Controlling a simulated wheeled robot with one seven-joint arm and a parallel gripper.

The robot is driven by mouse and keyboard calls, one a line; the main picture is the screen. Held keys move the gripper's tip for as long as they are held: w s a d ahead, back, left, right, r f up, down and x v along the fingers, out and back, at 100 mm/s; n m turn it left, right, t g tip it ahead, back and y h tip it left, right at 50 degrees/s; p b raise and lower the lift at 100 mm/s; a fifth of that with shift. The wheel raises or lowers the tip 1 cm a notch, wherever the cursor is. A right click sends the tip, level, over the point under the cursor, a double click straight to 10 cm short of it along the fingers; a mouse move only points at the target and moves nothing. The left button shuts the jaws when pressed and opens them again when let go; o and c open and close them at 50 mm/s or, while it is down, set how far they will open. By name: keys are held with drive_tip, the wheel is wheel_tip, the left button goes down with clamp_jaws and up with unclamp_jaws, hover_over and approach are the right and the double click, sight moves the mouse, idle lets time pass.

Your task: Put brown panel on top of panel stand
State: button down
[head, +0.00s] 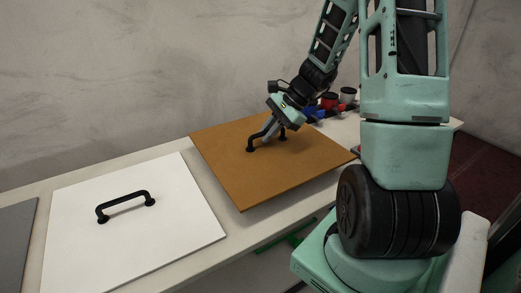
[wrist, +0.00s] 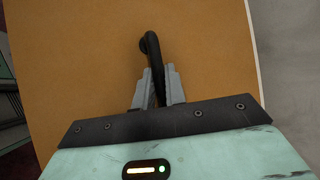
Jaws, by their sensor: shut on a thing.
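The brown panel (head: 240,180) has a black bar handle (head: 250,146) on top. My gripper (head: 271,126) is shut on the handle. In the wrist view the gripper fingers (wrist: 158,92) close on both sides of the handle (wrist: 150,45), and the brown panel (wrist: 85,60) fills most of the picture. I cannot tell whether the panel touches the table or hangs just above it. I cannot make out the panel stand.
A white panel (head: 130,240) with a black handle lies to the left, and a grey panel (head: 15,240) lies at the far left edge. Small red, blue and black items (head: 330,102) stand behind the brown panel. A green part (head: 285,238) shows below the table edge. A wall rises behind.

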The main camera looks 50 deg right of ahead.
sight(270, 144)
drive_tip(key=shift+f, duration=2.6)
drive_tip(key=c, duration=1.5)
unclamp_jaws()
drive_tip(key=shift+o, duration=0.2)
drive_tip(key=shift+r, duration=0.1)
